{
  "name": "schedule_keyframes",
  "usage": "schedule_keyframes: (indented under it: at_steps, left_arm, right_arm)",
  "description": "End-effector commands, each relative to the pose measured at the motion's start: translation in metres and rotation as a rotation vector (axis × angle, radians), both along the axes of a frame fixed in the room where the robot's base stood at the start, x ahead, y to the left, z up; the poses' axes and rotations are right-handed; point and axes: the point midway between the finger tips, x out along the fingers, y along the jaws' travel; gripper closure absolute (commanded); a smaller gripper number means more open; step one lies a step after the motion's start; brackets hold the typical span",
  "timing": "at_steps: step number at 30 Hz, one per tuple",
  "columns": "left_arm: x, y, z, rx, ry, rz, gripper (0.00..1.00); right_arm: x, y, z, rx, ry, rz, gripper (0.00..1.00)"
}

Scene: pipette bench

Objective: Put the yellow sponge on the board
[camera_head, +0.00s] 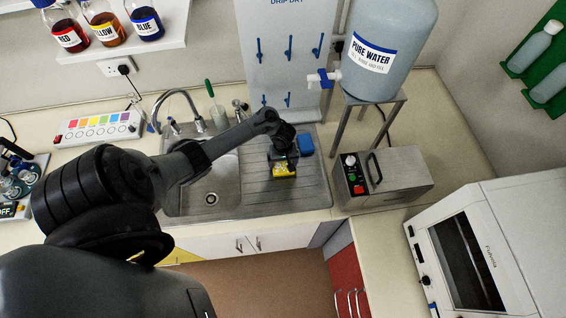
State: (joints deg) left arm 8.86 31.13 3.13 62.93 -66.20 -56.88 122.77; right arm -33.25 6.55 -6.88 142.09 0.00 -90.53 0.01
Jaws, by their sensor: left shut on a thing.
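The yellow sponge (284,170) is in the jaws of my left gripper (283,163), over the ribbed draining board (305,190) to the right of the sink bowl. I cannot tell whether the sponge touches the board. The gripper points down and is shut on the sponge, hiding part of it. An upright white board marked "DRIP DRY" (287,25) with blue pegs stands behind the sink. My right gripper is not in view.
A blue sponge (306,144) lies just behind and right of the gripper. The tap (182,94) and sink bowl (215,185) are to the left. A metal box (385,180) and the water tank stand (375,115) are to the right. The front of the draining board is clear.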

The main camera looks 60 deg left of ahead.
Motion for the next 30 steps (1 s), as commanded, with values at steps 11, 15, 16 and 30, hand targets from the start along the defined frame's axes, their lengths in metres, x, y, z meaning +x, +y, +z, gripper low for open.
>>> schedule_keyframes:
  at_steps: [11,15,16,30]
  left_arm:
    - [0.000,0.000,-0.002,0.001,0.000,0.000,0.05]
    - [0.000,0.000,-0.002,0.000,0.000,0.000,0.00]
    - [0.000,0.000,-0.002,0.000,0.000,0.000,0.00]
    - [0.001,0.000,0.041,0.001,-0.001,-0.001,0.00]
  right_arm:
    - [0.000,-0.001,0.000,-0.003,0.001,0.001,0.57]
    - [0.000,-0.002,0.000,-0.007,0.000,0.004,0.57]
    - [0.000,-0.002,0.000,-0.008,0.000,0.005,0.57]
    - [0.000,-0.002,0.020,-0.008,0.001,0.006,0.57]
